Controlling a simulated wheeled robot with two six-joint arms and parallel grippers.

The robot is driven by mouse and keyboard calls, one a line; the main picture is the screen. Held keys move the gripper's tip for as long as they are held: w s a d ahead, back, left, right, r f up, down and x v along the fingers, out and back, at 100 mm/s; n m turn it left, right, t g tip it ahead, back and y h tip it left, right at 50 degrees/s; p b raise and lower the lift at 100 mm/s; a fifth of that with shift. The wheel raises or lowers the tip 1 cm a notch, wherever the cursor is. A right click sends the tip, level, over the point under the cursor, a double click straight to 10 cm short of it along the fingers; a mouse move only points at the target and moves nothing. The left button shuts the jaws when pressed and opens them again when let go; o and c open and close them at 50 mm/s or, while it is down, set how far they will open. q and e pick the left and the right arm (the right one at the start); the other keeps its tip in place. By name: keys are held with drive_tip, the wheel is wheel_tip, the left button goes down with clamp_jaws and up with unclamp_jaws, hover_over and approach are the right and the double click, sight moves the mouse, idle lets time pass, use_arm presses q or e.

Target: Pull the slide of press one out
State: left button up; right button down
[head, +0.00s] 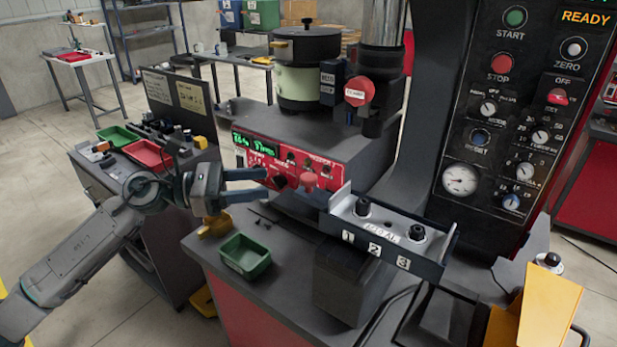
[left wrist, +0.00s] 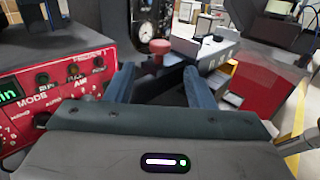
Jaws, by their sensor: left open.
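The slide (head: 380,243) looks like the dark tray marked 1, 2, 3, with black knobs on its light top plate. A red knob (head: 308,181) stands at its left end; how they join is hidden. In the left wrist view the red knob (left wrist: 159,47) shows beyond the fingers, roughly centred between them, with the numbered tray (left wrist: 215,58) behind it to the right. My left gripper (head: 264,184) is open and empty, its fingers pointing right toward the knob and apart from it. My right gripper is not in view.
A red control box (head: 285,164) stands close behind my left fingers. A green bin (head: 245,256) sits on the bench below them. A tall black control panel (head: 520,120) rises at the right, with a yellow part (head: 550,305) below. A bench with trays stands at left.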

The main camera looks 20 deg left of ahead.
sight(308, 176)
use_arm(q)
drive_tip(key=p+x, duration=0.4)
drive_tip(key=x, duration=0.4)
drive_tip(key=shift+w+d+r+p, duration=0.15)
drive_tip(key=shift+d+r+p, duration=0.05)
drive_tip(key=shift+d+p, duration=0.15)
drive_tip(key=shift+f+p+x, duration=0.2)
drive_tip(key=shift+p+x, duration=0.1)
drive_tip(key=shift+x, duration=0.65)
clamp_jaws()
drive_tip(key=shift+w+a, duration=0.1)
